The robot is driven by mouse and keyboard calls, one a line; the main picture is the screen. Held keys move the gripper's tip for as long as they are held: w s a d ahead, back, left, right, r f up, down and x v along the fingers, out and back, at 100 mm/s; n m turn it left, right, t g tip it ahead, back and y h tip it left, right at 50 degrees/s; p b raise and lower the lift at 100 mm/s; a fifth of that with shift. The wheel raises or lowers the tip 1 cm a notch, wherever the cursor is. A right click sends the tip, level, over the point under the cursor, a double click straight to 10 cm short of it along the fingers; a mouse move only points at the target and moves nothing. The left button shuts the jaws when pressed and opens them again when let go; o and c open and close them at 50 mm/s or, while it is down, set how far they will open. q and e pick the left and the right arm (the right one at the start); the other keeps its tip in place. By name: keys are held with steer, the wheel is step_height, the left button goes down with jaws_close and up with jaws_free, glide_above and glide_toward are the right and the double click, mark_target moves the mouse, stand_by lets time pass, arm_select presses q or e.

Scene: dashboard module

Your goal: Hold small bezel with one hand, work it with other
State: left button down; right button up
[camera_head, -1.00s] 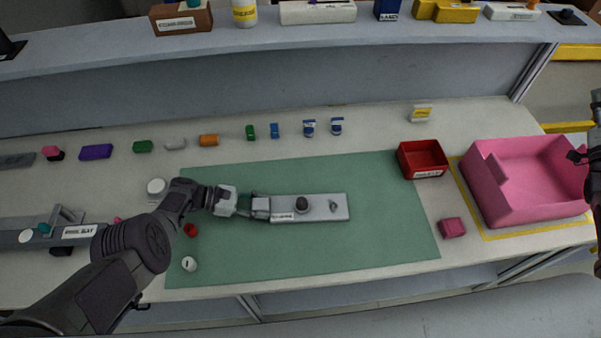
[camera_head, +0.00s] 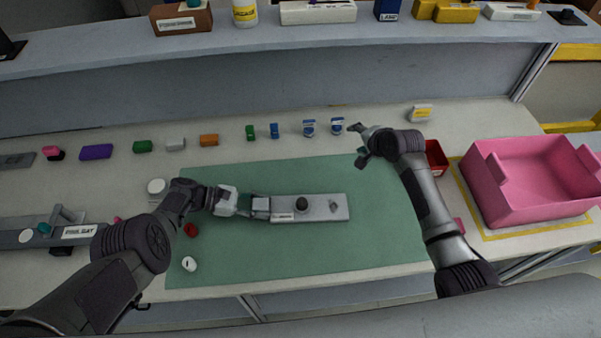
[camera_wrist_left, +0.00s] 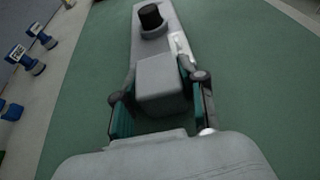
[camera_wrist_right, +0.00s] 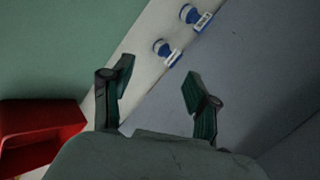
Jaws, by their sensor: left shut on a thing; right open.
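The small bezel (camera_head: 325,208) is a grey flat bar with a black knob (camera_head: 302,203) and a small grey lever-like part (camera_head: 334,205) on top. It lies on the green mat (camera_head: 350,260). My left gripper (camera_head: 258,205) is shut on the block at the bezel's left end, also seen in the left wrist view (camera_wrist_left: 162,95). My right gripper (camera_head: 357,143) is open and empty over the mat's back edge, apart from the bezel. In the right wrist view its fingers (camera_wrist_right: 157,90) are spread, with blue-and-white pieces (camera_wrist_right: 167,52) beyond them.
A row of small coloured parts, including blue-and-white pieces (camera_head: 309,128), stands behind the mat. A red bin (camera_head: 437,158) is partly hidden behind my right arm. A pink bin (camera_head: 530,190) stands at the right.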

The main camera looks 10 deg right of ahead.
steer(key=s+a+m+g, duration=0.1)
steer(key=s+a+g, duration=0.45)
steer(key=a, duration=0.65)
step_height(320, 180, up, 4)
steer(key=m+g+h, duration=0.2)
steer(key=g+h, duration=0.1)
steer(key=g, duration=0.1)
glide_above(301, 202)
steer(key=shift+t, duration=0.25)
step_height(301, 202, down, 11)
steer(key=shift+w+f, duration=0.1)
steer(key=shift+f, duration=0.1)
jaws_close()
steer(key=shift+r, duration=0.1)
